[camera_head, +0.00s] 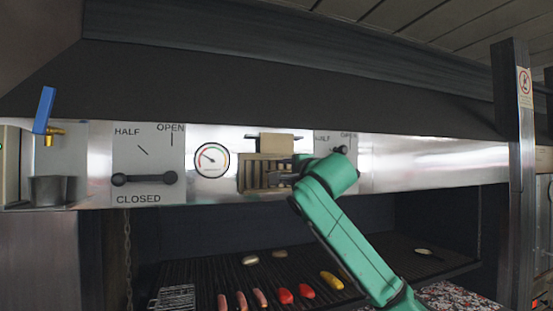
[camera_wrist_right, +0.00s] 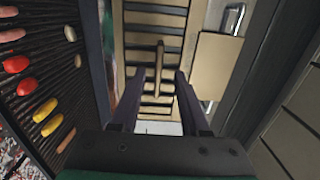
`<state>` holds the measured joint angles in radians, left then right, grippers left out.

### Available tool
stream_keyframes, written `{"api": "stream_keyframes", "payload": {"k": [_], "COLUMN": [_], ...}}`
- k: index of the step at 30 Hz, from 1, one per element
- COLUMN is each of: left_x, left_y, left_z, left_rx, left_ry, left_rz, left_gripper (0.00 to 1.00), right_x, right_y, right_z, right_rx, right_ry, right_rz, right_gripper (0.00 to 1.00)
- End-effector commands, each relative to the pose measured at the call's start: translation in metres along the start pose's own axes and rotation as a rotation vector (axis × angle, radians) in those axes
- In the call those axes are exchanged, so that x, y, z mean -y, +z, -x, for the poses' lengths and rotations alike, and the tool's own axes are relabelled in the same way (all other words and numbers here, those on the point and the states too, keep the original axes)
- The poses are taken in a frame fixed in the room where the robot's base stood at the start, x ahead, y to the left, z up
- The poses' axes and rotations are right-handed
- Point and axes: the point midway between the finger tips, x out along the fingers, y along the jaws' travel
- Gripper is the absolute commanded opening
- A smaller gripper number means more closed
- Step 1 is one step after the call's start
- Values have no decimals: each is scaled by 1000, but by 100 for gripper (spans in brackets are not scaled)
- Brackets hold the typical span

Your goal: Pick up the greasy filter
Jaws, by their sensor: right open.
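The greasy filter (camera_head: 255,174) is a tan slatted panel set in the steel front of the hood, right of the round gauge. In the right wrist view its bar handle (camera_wrist_right: 160,58) stands upright across dark slots. My right gripper (camera_wrist_right: 158,76) is open, with one finger on each side of the handle's lower end. Whether the fingers touch the bar cannot be told. In the head view the right gripper (camera_head: 285,178) reaches the filter's right part and hides some of it. My left gripper is not in view.
Below is a grill grate (camera_head: 200,270) with sausages, red pieces (camera_head: 285,296) and a yellow piece (camera_head: 331,280). A tan block (camera_head: 276,145) sits just above the filter. A damper lever (camera_head: 145,179) is at left, a blue-handled tap (camera_head: 45,108) at far left, a dark post (camera_head: 510,170) at right.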

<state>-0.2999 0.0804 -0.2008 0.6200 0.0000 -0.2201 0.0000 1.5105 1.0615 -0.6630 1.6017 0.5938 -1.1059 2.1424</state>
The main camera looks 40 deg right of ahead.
Motion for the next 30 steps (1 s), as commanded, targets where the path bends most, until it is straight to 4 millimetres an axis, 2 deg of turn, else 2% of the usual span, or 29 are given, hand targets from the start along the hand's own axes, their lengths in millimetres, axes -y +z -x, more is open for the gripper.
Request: {"api": "stream_keyframes", "payload": {"k": [1,8,12,30], "left_x": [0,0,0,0], "left_y": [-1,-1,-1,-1], "left_z": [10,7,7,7], "left_rx": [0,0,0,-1], "left_ry": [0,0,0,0], "left_rz": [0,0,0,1], "left_gripper": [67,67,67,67], "right_x": [5,-1,-1,-1], "right_y": [0,0,0,1], "right_z": [-7,-11,-10,-10], "right_rx": [0,1,1,1], "right_ry": [2,0,0,0], "right_rz": [1,1,1,1], "right_gripper": [45,45,0,0]}}
